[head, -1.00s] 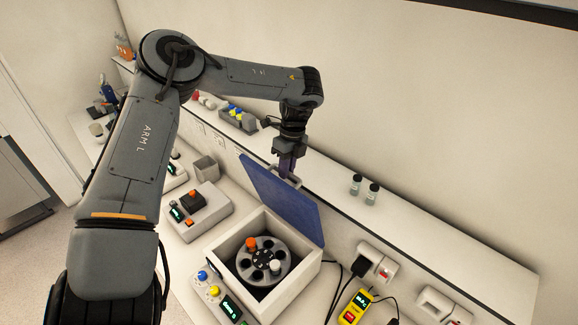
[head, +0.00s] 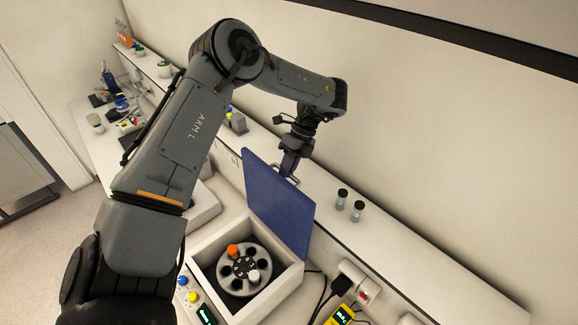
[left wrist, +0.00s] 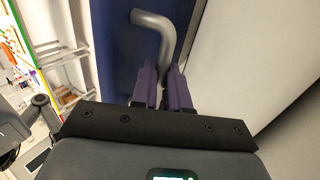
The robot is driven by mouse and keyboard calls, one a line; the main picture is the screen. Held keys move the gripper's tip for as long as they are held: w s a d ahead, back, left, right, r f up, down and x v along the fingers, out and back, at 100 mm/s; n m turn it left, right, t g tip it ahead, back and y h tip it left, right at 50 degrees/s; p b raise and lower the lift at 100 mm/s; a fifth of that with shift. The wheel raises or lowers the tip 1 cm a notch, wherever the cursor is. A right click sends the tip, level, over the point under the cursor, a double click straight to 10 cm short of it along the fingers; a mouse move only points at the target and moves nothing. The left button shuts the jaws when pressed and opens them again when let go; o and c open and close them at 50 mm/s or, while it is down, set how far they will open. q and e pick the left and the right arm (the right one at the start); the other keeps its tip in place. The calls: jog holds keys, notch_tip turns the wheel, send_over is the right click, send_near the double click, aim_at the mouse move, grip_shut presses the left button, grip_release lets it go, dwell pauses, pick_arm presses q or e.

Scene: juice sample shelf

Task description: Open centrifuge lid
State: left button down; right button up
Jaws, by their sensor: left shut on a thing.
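The centrifuge (head: 290,283) is a white box on the bench, with a grey rotor (head: 243,268) inside that holds an orange-capped and a white-capped tube. Its blue lid (head: 275,205) stands raised, close to upright, along the box's back edge. My left gripper (head: 289,168), with purple fingers, is at the lid's upper edge and is shut on the grey lid handle. In the left wrist view the bent handle (left wrist: 155,28) runs down to the purple fingers (left wrist: 163,85), in front of the blue lid (left wrist: 115,50). My right gripper is not in view.
Two small dark-capped vials (head: 349,204) stand on the shelf right of the lid. A yellow meter (head: 340,315) and cables lie right of the centrifuge. Control knobs (head: 192,296) sit at its front left. The shelf behind meets a bare wall.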

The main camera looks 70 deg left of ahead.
pick_arm(q)
jog(key=shift+s+f, duration=0.2)
jog(key=c, duration=1.1)
grip_release()
jog(key=shift+d, duration=0.15)
jog(key=shift+p+v, duration=2.45)
jog(key=shift+v, duration=3)
